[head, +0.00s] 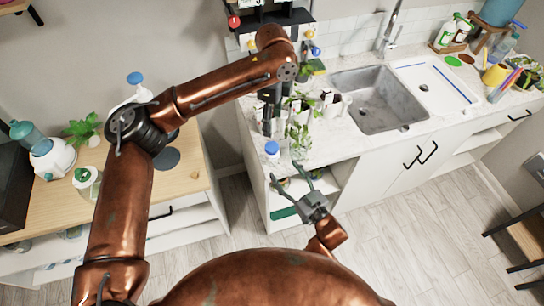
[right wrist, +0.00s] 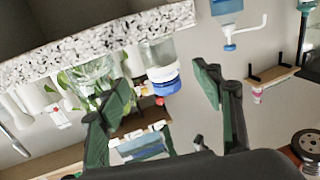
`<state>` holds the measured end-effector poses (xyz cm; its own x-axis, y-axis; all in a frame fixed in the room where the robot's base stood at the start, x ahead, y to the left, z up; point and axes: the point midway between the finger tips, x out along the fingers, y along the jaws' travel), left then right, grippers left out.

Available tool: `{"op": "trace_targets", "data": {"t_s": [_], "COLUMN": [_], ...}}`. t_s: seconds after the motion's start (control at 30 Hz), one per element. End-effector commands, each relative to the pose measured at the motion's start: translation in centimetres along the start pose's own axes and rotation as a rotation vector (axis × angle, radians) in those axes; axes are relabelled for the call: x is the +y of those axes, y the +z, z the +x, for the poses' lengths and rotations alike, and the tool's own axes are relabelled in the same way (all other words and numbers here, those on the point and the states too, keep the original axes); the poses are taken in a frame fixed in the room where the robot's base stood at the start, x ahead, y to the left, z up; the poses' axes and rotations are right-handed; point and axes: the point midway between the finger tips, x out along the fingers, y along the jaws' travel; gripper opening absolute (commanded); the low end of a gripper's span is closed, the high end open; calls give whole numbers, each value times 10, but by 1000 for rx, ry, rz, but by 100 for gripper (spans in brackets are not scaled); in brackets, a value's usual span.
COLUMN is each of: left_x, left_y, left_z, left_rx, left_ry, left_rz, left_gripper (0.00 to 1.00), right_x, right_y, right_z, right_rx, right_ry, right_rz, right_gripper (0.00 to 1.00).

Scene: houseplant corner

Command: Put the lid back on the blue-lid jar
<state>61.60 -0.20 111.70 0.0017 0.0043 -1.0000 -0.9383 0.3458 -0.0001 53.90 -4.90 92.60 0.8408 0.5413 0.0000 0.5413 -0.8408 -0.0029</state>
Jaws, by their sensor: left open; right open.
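A small clear jar with a blue lid (head: 272,148) stands near the front left corner of the counter. In the right wrist view, which is turned over, the glass jar (right wrist: 160,50) shows with the blue lid (right wrist: 164,85) at its mouth; I cannot tell if it is seated. My right gripper (head: 285,170) is open and empty in front of the counter edge, just short of the jar. Its fingers (right wrist: 160,80) spread to either side of the jar in the right wrist view. My left gripper (head: 271,122) is open above the counter, behind the jar; its tips are partly hidden.
A plant cutting in a clear glass vessel (head: 300,143) stands just right of the jar, close to both grippers. The sink (head: 378,98) is farther right. A wooden table (head: 180,184) at left holds plants and bottles. Open shelves lie below the counter edge.

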Motion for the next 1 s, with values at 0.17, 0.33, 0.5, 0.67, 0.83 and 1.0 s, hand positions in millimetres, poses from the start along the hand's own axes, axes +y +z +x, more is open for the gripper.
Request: {"op": "trace_targets", "data": {"t_s": [0.17,0.33,0.5,0.67,0.83,1.0], "left_x": [0,0,0,0,0,1], "left_y": [0,0,0,0,0,3], "left_z": [0,0,0,0,0,0], "left_rx": [0,0,0,0,0,0], "left_ry": [0,0,0,0,0,0], "left_rz": [0,0,0,0,0,-5], "left_gripper": [54,54,54,54,54,54], "right_x": [0,0,0,0,0,-2], "right_y": [0,0,0,0,0,0], "right_z": [-23,-30,-30,-30,-30,-28], "right_rx": [0,1,1,1,1,1], "right_ry": [0,0,0,0,0,-5], "right_rz": [0,0,-1,0,0,0], "right_gripper": [60,60,60,60,60,60]}}
